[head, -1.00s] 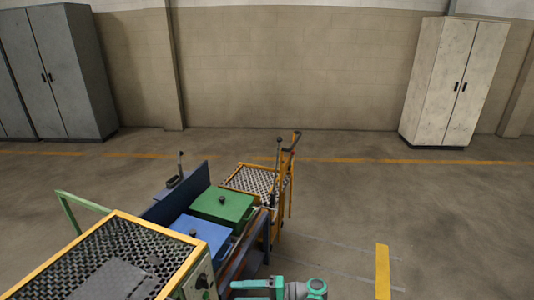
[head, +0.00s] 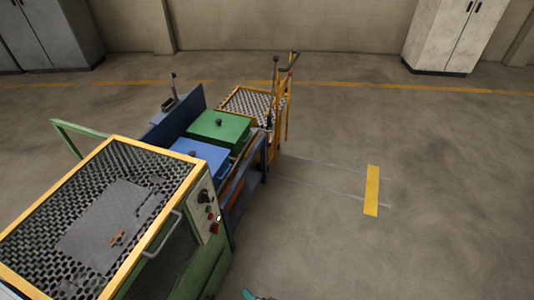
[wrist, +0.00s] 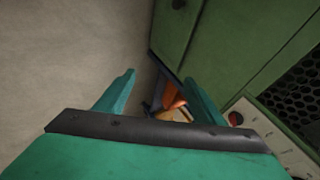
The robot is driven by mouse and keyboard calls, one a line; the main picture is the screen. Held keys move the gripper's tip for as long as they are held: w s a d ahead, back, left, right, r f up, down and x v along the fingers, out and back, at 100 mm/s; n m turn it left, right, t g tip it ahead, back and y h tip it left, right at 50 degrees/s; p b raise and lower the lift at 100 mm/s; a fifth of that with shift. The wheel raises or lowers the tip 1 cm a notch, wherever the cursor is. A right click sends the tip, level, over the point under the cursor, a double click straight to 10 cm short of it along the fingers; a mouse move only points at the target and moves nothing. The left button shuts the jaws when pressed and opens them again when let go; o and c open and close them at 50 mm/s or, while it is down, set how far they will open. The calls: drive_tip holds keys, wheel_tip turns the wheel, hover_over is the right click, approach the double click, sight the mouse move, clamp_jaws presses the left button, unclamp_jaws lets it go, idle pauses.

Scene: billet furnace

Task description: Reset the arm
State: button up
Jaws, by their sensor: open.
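My gripper (wrist: 158,95) shows in the wrist view with its two teal fingers spread apart, open and with nothing held between them. Beyond the fingers are the floor on the left and a green machine cabinet (wrist: 225,40) on the right. In the head view only a small teal bit of my arm (head: 252,295) shows at the bottom edge; the gripper itself cannot be made out there.
The green furnace machine (head: 205,225) with yellow-framed mesh top stands at left. Behind it are a bench with a blue box (head: 203,152) and a green box (head: 222,126), then a yellow cart (head: 287,110). Floor at right is clear, with a yellow strip (head: 372,190).

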drive_tip(key=s+d+r+n+t+h, duration=0.25)
drive_tip(key=s+d+r+h, duration=0.2)
drive_tip(key=s+r, duration=0.75)
drive_tip(key=s+r+n+t, duration=0.1)
drive_tip(key=s+r+t, duration=0.2)
drive_tip(key=r, duration=0.9)
drive_tip(key=s+r+n+t, duration=0.1)
drive_tip(key=s+r+t, duration=0.2)
drive_tip(key=r, duration=1)
drive_tip(key=s, duration=0.3)
drive_tip(key=shift+a, duration=0.2)
drive_tip(key=shift+f+n+h, duration=0.1)
drive_tip(key=shift+n+h, duration=0.15)
